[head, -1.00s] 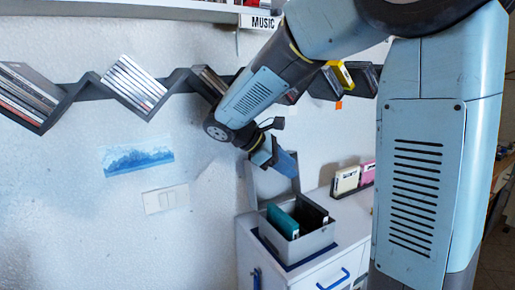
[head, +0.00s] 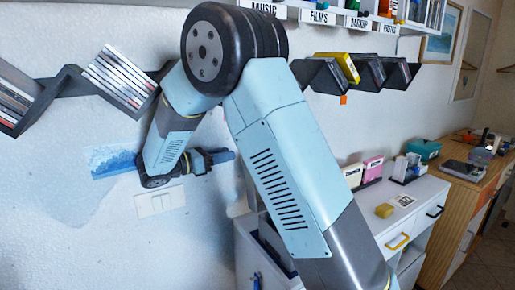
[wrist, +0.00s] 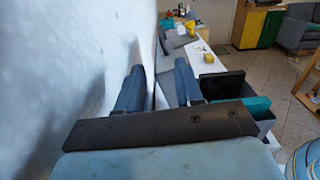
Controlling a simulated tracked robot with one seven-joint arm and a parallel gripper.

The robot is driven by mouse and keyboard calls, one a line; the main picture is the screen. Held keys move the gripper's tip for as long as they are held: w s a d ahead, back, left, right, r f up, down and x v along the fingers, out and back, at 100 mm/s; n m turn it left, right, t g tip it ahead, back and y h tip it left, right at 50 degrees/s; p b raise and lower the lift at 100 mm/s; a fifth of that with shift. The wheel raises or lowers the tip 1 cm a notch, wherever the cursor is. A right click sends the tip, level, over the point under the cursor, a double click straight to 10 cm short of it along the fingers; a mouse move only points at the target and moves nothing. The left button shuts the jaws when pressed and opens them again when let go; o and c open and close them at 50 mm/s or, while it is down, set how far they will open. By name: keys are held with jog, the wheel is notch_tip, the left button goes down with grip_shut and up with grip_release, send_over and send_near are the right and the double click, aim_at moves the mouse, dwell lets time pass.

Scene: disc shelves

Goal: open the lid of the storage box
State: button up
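The storage box (wrist: 266,125) is open at the right in the wrist view, with a black item (wrist: 222,85) and a teal item (wrist: 258,106) inside. In the head view my arm hides most of the box; a grey strip beside my arm, apparently its raised lid (head: 248,188), stands upright near the wall. My gripper (head: 222,157) is at the wall side, left of the box, pointing right. In the wrist view its two fingers (wrist: 159,68) are apart, with a thin dark upright edge between them, perhaps the lid seen edge-on. I cannot tell whether they touch it.
The white wall (head: 60,220) is close beside my gripper. The white cabinet top (head: 420,190) runs right, holding pink and cream cases (head: 372,170) and a yellow block (head: 384,211). A zigzag disc shelf (head: 325,75) hangs above.

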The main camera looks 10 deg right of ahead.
jog(key=x, duration=1.2)
jog(key=shift+d, duration=0.25)
grip_shut()
